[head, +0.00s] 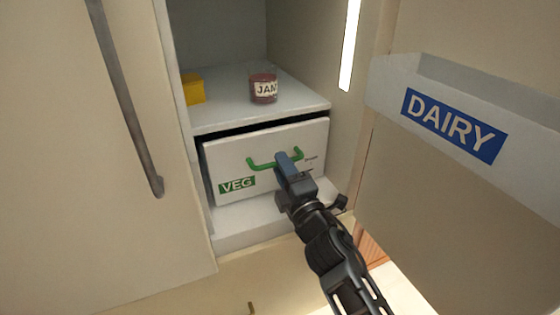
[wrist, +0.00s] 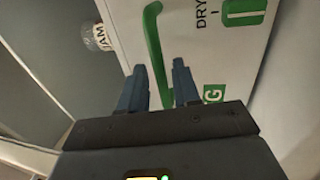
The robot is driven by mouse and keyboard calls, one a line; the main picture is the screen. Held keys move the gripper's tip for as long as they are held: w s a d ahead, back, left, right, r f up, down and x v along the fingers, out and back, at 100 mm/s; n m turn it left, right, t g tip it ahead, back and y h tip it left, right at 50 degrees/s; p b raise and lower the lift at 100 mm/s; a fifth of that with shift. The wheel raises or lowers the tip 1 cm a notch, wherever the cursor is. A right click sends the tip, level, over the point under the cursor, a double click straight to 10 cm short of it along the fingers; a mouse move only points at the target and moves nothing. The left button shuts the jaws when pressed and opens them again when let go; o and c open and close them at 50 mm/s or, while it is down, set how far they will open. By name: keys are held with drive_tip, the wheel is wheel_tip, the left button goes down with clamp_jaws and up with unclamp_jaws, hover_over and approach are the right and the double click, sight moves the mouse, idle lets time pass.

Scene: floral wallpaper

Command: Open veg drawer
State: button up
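The veg drawer (head: 230,160) is a white box front low in the open fridge, with a green and white VEG label (head: 237,185). A dark gap shows above its front; I cannot tell whether it is pulled out slightly. Its green bar handle (head: 262,164) runs across the upper front. My gripper (head: 289,157) is at the handle's right part, partly hiding it. In the wrist view, the fingers of my gripper (wrist: 158,66) are apart, with the green handle (wrist: 153,38) passing between them. A space shows beside the handle, so the fingers do not look closed on it.
A jam jar (head: 263,88) and a yellow block (head: 193,89) stand on the shelf (head: 235,107) above the drawer. The open fridge door with its DAIRY bin (head: 455,123) is at right. A closed panel with a long grey handle (head: 127,100) is at left.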

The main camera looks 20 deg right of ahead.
drive_tip(key=shift+w+r, duration=0.2)
drive_tip(key=shift+w, duration=0.75)
clamp_jaws()
